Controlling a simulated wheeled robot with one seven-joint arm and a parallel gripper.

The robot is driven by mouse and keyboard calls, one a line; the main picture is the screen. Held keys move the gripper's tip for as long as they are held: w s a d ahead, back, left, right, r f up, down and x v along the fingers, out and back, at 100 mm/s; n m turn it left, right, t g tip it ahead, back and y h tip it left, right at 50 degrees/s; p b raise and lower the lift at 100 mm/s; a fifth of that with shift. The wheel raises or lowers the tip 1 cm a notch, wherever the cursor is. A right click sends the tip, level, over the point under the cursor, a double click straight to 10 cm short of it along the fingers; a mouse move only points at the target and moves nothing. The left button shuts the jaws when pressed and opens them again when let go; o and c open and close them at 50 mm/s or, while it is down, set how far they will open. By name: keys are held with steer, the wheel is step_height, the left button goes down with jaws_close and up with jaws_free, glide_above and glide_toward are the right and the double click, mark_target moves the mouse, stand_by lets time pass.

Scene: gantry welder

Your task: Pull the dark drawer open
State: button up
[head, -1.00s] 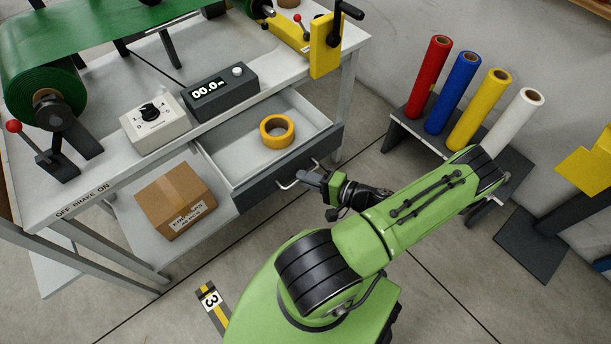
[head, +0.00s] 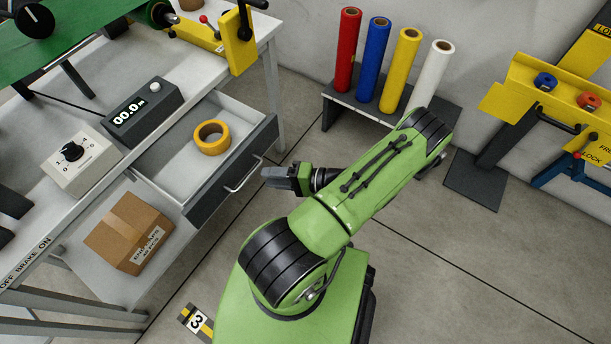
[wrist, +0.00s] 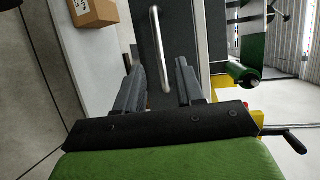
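The dark-fronted drawer (head: 205,197) stands pulled out of the workbench, its light inner tray showing with a yellow tape roll (head: 212,138) in it. Its silver bar handle (head: 246,178) is on the front face. My gripper (head: 264,174) is just in front of the handle, to its right, and appears apart from it. In the wrist view my gripper (wrist: 156,75) is open and empty. The handle (wrist: 160,48) lies ahead of the gap between the fingers, against the dark drawer front (wrist: 178,30).
A cardboard box (head: 128,235) sits on the lower shelf, left of the drawer. A control box (head: 82,160) and a display unit (head: 143,107) stand on the bench (head: 35,215). A rack (head: 345,110) of coloured rolls and a yellow stand (head: 540,95) are at the right. Floor between is clear.

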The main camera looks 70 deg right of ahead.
steer(key=v, duration=1)
steer(key=shift+p, duration=0.4)
steer(key=w+a+r+n+g+y+p, duration=0.25)
steer(key=w+r+n+g, duration=0.3)
steer(key=w+r, duration=0.3)
steer(key=w+a+r+n+g+y+p, duration=0.15)
steer(key=w+a+r+n+g, duration=0.3)
steer(key=w+r+g, duration=0.45)
steer(key=s+a+r+n+t+h+p, duration=0.2)
steer(key=a+r+n+h, duration=0.1)
steer(key=a+r, duration=0.6)
steer(key=s+a+r+n+t+h+p, duration=0.2)
steer(key=a+r+n+h+p, duration=0.1)
steer(key=a+r, duration=0.6)
step_height(320, 180, up, 2)
steer(key=shift+a+r+n, duration=0.15)
steer(key=shift+a+n, duration=0.15)
steer(key=shift+n, duration=0.5)
